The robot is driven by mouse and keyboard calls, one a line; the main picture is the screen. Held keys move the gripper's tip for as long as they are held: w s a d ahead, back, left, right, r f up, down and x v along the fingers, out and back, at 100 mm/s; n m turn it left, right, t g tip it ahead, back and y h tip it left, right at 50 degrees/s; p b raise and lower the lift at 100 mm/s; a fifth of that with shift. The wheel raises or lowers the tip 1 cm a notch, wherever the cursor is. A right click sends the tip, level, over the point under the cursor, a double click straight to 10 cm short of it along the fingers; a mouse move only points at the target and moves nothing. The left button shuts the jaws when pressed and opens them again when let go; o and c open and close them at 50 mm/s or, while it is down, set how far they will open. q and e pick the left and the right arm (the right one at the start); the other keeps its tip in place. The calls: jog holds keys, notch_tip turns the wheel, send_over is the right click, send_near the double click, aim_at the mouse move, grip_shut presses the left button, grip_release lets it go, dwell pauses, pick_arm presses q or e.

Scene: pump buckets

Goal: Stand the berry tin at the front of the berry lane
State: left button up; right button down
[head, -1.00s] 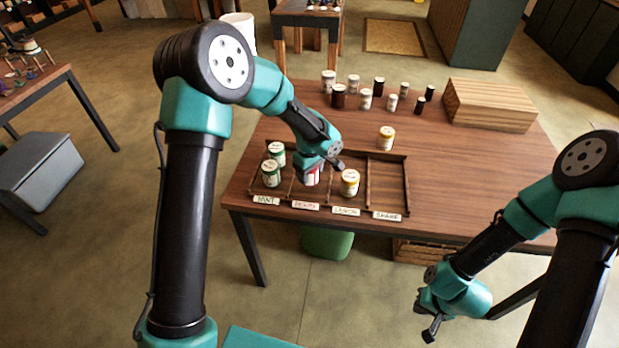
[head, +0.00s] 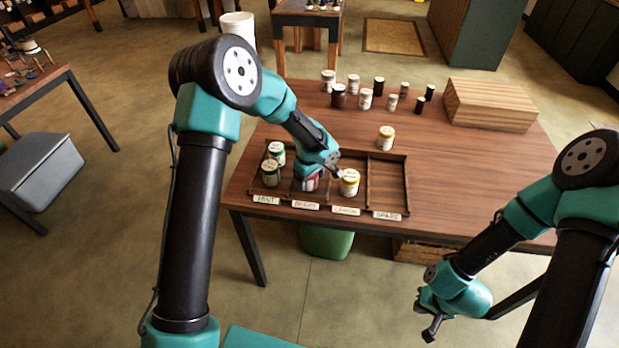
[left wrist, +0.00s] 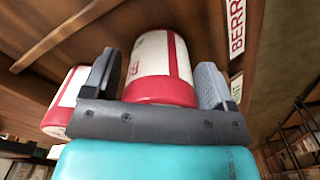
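The berry tin, red and white (head: 310,184), stands near the front of the lane labelled BERRY (head: 305,206). My left gripper (head: 316,172) is low over that lane and hides part of the tin in the head view. In the left wrist view the tin (left wrist: 162,65) is between the two fingers (left wrist: 157,80), very close to both; firm contact is unclear. A second red and white tin (left wrist: 62,105) is beside the left finger. My right gripper (head: 432,322) is low at the right, away from the table, its fingers too small to judge.
The divided tray (head: 408,190) has two green-banded tins (head: 270,173) in the mint lane and a yellow-banded tin (head: 349,183) in the lemon lane. The spare lane is empty. Another yellow-banded tin (head: 386,138) stands behind the tray. Several jars and a wooden box (head: 490,105) are farther back.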

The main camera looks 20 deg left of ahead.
pick_arm(q)
jog(key=shift+o, duration=0.5)
notch_tip(320, 180, up, 12)
jog(key=shift+r, duration=0.15)
